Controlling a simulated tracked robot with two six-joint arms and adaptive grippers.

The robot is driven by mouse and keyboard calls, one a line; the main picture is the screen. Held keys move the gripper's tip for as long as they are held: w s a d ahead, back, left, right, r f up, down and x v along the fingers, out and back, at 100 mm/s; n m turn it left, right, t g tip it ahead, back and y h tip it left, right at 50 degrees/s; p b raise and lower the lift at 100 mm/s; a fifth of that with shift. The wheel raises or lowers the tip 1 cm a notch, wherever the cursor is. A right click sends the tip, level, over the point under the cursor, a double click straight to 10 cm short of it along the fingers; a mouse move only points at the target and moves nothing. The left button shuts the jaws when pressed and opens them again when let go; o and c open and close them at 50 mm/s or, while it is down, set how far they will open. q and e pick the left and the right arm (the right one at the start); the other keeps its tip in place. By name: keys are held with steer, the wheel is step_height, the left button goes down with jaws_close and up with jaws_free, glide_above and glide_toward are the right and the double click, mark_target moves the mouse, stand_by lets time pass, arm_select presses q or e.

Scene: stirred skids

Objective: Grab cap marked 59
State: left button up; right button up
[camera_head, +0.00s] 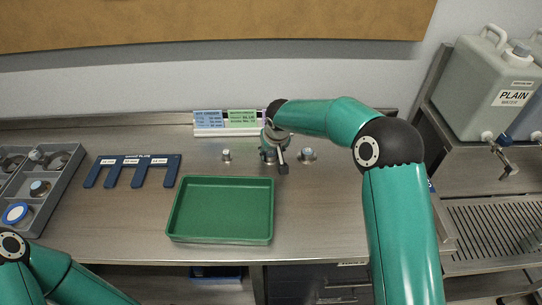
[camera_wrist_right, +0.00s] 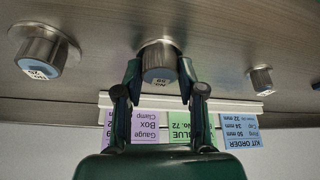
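The cap marked 59 (camera_wrist_right: 159,68) is a metal knob-like piece with a wider rim, standing on the bench in the right wrist view. Its label appears upside down. My right gripper (camera_wrist_right: 160,70) has one finger on each side of it, and both fingers look in contact with its sides. In the head view my right gripper (camera_head: 273,150) is above the back of the bench and mostly hides this cap. My left gripper is out of view; only part of my left arm shows at the lower left.
Another metal cap (camera_head: 308,155) stands right of the gripper and a smaller one (camera_head: 226,155) left. A green tray (camera_head: 220,240) lies empty in front. A blue forked gauge (camera_head: 133,160), grey compartment box (camera_head: 62,190) and order cards (camera_head: 225,119) are nearby.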

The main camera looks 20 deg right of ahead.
steer(key=c, duration=0.5)
steer(key=shift+c, duration=0.3)
steer(key=shift+r, duration=0.15)
